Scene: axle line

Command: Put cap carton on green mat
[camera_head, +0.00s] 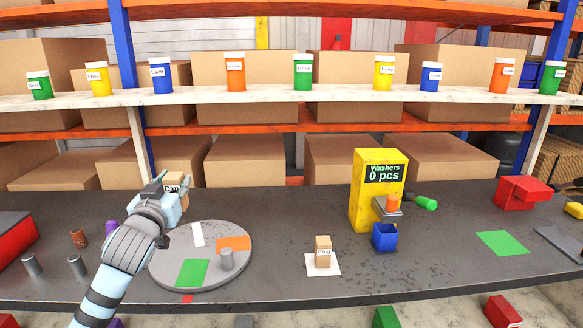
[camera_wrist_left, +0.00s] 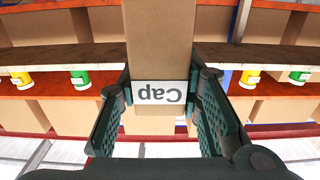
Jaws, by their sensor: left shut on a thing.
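The cap carton (camera_head: 174,179) is a small brown box with a white label reading "Cap". It is held up above the dark table, behind the round grey turntable. My left gripper (camera_head: 171,189) is shut on it. In the left wrist view the carton (camera_wrist_left: 154,45) stands between the two fingers, its label upside down. One green mat (camera_head: 192,273) lies at the front of the turntable, below the gripper. Another green mat (camera_head: 502,243) lies flat and bare on the table at the right. My right gripper is not in view.
A "Plug" carton (camera_head: 323,252) stands on a white mat. A yellow washer dispenser (camera_head: 366,205) has a blue cup (camera_head: 384,237) in front. Grey cylinders stand at left.

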